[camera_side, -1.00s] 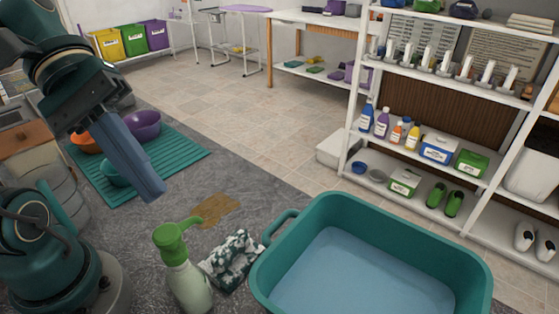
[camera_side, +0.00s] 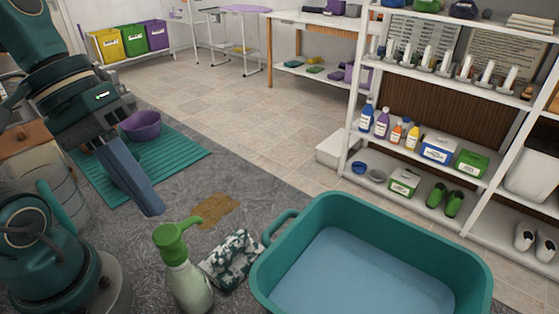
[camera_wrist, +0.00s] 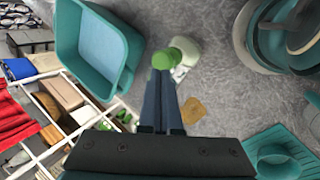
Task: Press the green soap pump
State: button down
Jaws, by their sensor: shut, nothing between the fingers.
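The green soap pump (camera_side: 172,240) tops a pale green bottle (camera_side: 188,284) that stands upright on the grey counter, left of the teal basin. My gripper (camera_side: 153,208) is shut and empty, pointing down. In the side view its tips are above and just left of the pump head, apart from it in the picture. In the wrist view the pump head (camera_wrist: 164,58) shows just beyond the tips of my shut fingers (camera_wrist: 159,84), and part of the bottle (camera_wrist: 187,52) shows beside it. The height gap between tips and pump is hard to tell.
A teal basin of water (camera_side: 470,262) stands right of the bottle. A green-and-white cloth (camera_side: 231,258) lies between them. A brown spill (camera_side: 216,208) is behind. A teal mat (camera_side: 188,158) with a purple bowl (camera_side: 141,126) lies at the back left.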

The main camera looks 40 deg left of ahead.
jog(key=w+a+m+t+y, duration=0.1)
jog(key=w+a+f+m+t+y, duration=0.1)
jog(key=a+m+y, duration=0.1)
jog(key=w+a+f+m+t+y, duration=0.1)
jog(key=m+t+y, duration=0.1)
jog(key=shift+a, duration=0.25)
jog(key=shift+s, duration=0.1)
jog(key=s+d+r+g, duration=0.1)
jog(key=d+r, duration=0.1)
jog(key=r, duration=0.5)
jog(key=s+d+r+g, duration=0.1)
jog(key=s+d+r, duration=0.1)
jog(key=r, duration=0.5)
jog(key=shift+s+d+m+g+h, duration=0.2)
jog(key=shift+d+m+g+h, duration=0.15)
jog(key=shift+d, duration=0.3)
jog(key=shift+r, duration=0.1)
